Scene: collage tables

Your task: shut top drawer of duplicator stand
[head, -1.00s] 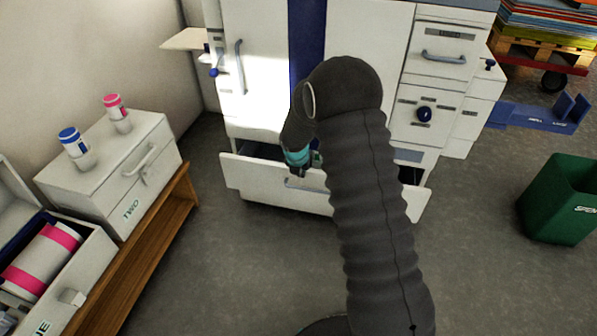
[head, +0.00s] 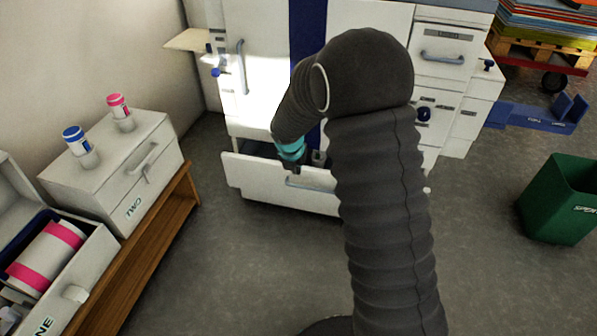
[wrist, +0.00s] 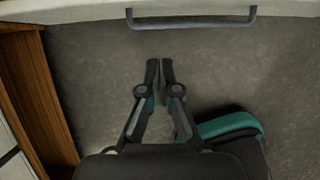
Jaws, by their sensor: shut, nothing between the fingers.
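A large white cabinet (head: 369,60) with a dark blue vertical band stands at the back in the head view; it appears to be the duplicator stand. A wide drawer (head: 258,186) low on it is pulled out, with a grey bar handle (head: 310,184) on its front. My arm hides the drawer's right part. My gripper (head: 293,168) is at the drawer's front, near the handle; contact cannot be told. In the wrist view my gripper (wrist: 160,64) is shut and empty, its tips pointing toward the handle (wrist: 190,20) on the drawer front (wrist: 75,10), with floor behind them.
At left, a white box (head: 92,178) marked TWO stands on a wooden bench (head: 165,220). Beside it a white unit (head: 85,275) lies open with a pink-banded roll. A green bin (head: 560,205) stands at right. The grey floor in front of the drawer is clear.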

